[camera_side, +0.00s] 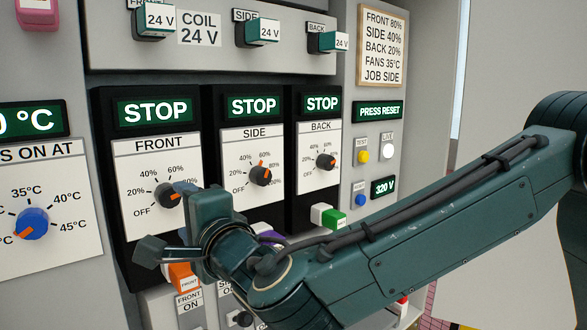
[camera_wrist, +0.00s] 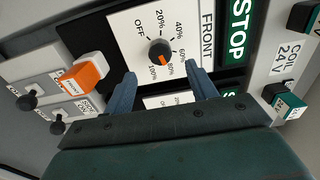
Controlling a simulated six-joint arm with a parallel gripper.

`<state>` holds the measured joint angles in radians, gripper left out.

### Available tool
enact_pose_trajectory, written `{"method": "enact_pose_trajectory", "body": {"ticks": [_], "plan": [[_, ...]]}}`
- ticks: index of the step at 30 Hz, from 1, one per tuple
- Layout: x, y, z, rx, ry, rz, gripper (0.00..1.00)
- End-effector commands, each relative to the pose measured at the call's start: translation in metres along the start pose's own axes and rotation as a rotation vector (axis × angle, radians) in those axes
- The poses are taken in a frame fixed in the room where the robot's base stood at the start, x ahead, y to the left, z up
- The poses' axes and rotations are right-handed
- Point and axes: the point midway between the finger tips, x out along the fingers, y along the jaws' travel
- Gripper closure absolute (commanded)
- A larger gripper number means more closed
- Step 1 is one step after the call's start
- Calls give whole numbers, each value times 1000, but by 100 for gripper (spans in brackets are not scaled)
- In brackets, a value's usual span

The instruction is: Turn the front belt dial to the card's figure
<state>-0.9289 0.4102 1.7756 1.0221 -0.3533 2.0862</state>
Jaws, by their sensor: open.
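The front belt dial (camera_side: 168,195) is a round black knob with an orange pointer on a white FRONT plate (camera_side: 150,150). In the wrist view the dial (camera_wrist: 160,51) lies just beyond and between my fingertips, and its orange pointer aims at about 80%. My gripper (camera_wrist: 160,72) is open, with one finger on each side of the dial and no clear contact. In the side view my gripper partly hides the right of the FRONT scale. The card (camera_side: 383,46) reads front 80%, side 40%, back 20%, fans 35°C.
The side dial (camera_side: 260,175) and back dial (camera_side: 326,161) stand to the right. An orange-fronted FRONT switch (camera_side: 182,276) sits below the front dial. The blue fan dial (camera_side: 32,223) is at left. STOP displays (camera_side: 155,111) light above the dials. A PRESS RESET display (camera_side: 380,111) is at right.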

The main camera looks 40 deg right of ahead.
Motion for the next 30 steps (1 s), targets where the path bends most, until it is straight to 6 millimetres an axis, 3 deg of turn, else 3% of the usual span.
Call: {"method": "enact_pose_trajectory", "body": {"ticks": [6, 12, 30], "plan": [[-36, 0, 0, 0, -2, 1, 43], [-55, 0, 0, -1, -1, 1, 43], [-59, 0, -6, -9, 9, 11, 43]]}}
